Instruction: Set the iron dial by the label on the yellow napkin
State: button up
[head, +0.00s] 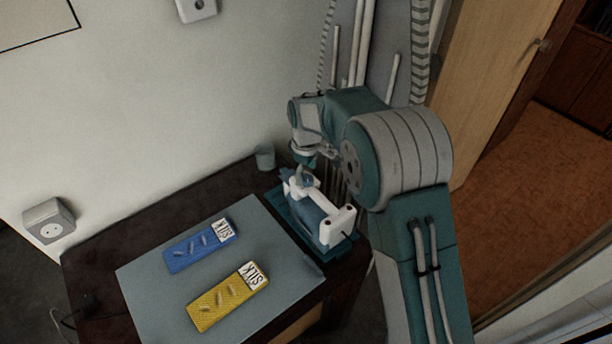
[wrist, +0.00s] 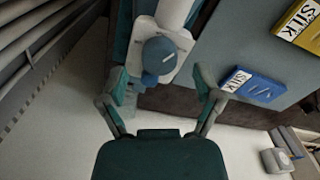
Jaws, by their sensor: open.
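The iron (head: 340,226), white and blue, rests on a teal pad (head: 296,222) at the right end of the table. Its dial (wrist: 158,54) is a round blue knob with a pale pointer mark, on a white part of the iron. The yellow napkin (head: 222,302) lies on the grey mat, and its white label reads SILK; its label also shows in the wrist view (wrist: 299,18). My gripper (wrist: 160,82) is open and empty, its fingers spread either side of the dial's near side. In the head view it is partly hidden above the iron. Marks around the dial are unreadable.
A blue napkin (head: 188,252), also labelled SILK, lies beside the yellow one on the grey mat (head: 150,290). A glass (head: 265,157) stands at the back near the wall. A wall socket (head: 49,222) is at left. Free mat lies left of the iron.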

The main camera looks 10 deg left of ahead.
jog(key=shift+d+f, duration=0.1)
jog(key=shift+f, duration=0.7)
jog(key=c, duration=1.1)
jog(key=shift+m, duration=0.3)
jog(key=shift+c, duration=0.2)
jog(key=m, duration=1.3)
jog(key=shift+s+f, duration=0.1)
